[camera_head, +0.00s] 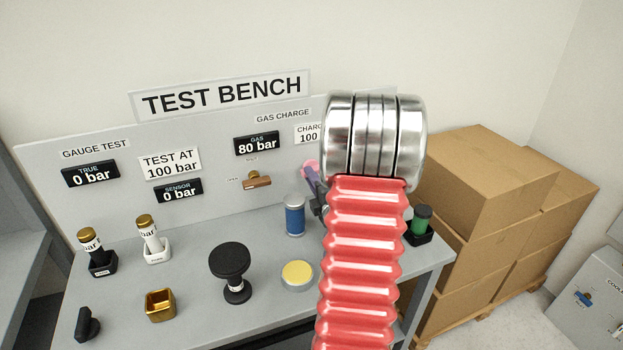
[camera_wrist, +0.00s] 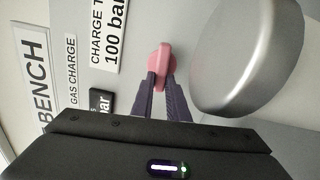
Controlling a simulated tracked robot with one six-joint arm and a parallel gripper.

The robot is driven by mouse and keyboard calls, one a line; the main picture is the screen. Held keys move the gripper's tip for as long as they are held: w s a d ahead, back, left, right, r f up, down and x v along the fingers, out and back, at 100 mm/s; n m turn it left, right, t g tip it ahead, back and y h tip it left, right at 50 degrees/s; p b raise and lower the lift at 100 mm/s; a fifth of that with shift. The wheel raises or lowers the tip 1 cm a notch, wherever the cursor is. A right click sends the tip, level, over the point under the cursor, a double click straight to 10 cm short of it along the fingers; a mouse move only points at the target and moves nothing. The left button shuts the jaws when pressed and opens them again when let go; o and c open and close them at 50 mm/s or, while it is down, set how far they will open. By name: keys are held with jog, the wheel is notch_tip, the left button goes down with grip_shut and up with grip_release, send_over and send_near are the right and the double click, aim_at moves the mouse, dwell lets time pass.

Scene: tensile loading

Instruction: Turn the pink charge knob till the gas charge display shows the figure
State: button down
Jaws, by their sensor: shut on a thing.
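The pink charge knob (camera_wrist: 160,62) sits on the bench's back panel. My gripper (camera_wrist: 161,82) is shut on it, with a dark finger on each side in the wrist view. In the head view, the knob (camera_head: 311,166) shows only in part at the left of my arm, which hides most of my gripper (camera_head: 316,185). The gas charge display (camera_head: 257,144) reads 80 bar.
A copper-coloured valve handle (camera_head: 257,181) is on the panel below the display. A blue cylinder (camera_head: 295,215), a black knobbed piece (camera_head: 230,270) and a yellow-topped disc (camera_head: 297,275) stand on the bench. Cardboard boxes (camera_head: 480,190) are stacked at right. A large grey cylinder (camera_wrist: 245,60) is beside the knob.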

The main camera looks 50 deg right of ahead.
jog(key=shift+a+f, duration=0.2)
jog(key=c, duration=2)
grip_release()
jog(key=shift+w, duration=0.1)
jog(key=shift+c, duration=0.2)
jog(key=o, duration=0.3)
jog(key=shift+d+r, duration=0.1)
jog(key=shift+r, duration=0.1)
notch_tip(320, 180, up, 10)
jog(key=shift+d+r, duration=0.1)
jog(key=shift+f, duration=0.2)
